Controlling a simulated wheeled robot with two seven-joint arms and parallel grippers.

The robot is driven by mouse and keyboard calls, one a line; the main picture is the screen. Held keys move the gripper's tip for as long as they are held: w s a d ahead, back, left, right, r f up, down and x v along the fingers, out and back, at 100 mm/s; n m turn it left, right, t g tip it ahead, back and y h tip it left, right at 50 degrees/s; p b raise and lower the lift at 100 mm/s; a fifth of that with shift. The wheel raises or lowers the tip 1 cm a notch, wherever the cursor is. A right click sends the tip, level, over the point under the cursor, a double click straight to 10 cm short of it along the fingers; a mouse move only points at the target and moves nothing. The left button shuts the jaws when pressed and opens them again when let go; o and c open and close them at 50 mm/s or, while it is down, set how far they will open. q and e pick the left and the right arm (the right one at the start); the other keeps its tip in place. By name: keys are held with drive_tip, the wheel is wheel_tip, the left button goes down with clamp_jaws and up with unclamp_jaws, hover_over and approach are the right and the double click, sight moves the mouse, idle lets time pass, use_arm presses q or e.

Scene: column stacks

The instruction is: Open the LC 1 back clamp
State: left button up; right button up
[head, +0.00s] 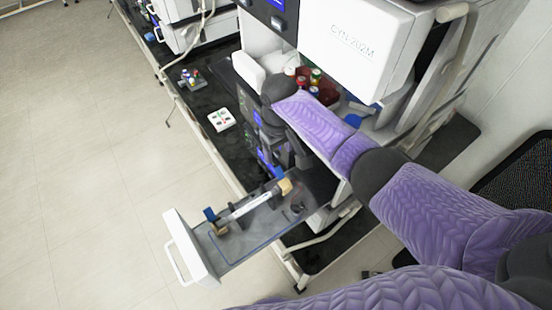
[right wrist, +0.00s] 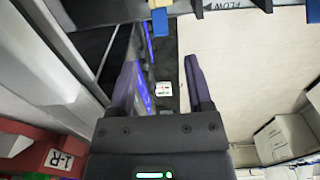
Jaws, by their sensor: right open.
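The pulled-out drawer (head: 237,243) sits at the lower middle of the head view. A slim white column (head: 250,204) lies along it, with a blue clamp (head: 210,215) at its front end and a tan block (head: 285,187) at its inner end. No LC 1 label is readable. My right gripper (head: 298,156) is near the inner end of the drawer, partly hidden by its own arm. In the right wrist view its fingers (right wrist: 161,88) are apart and empty. A blue block (right wrist: 160,25) and a FLOW label (right wrist: 245,4) show ahead at the top edge. My left gripper is not visible.
The instrument (head: 352,45) marked CYN-202M stands behind, with bottles (head: 312,80) in a red tray. A white card (head: 220,119) lies on the dark bench; it also shows in the wrist view (right wrist: 163,88). Open floor (head: 80,180) lies at left.

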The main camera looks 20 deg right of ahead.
sight(278, 170)
wheel_tip(278, 170, down, 8)
drive_tip(key=b, duration=0.2)
drive_tip(key=shift+s+r+b, duration=0.1)
drive_tip(key=shift+r+b, duration=0.05)
drive_tip(key=shift+b, duration=0.15)
drive_tip(key=shift+c, duration=0.9)
clamp_jaws()
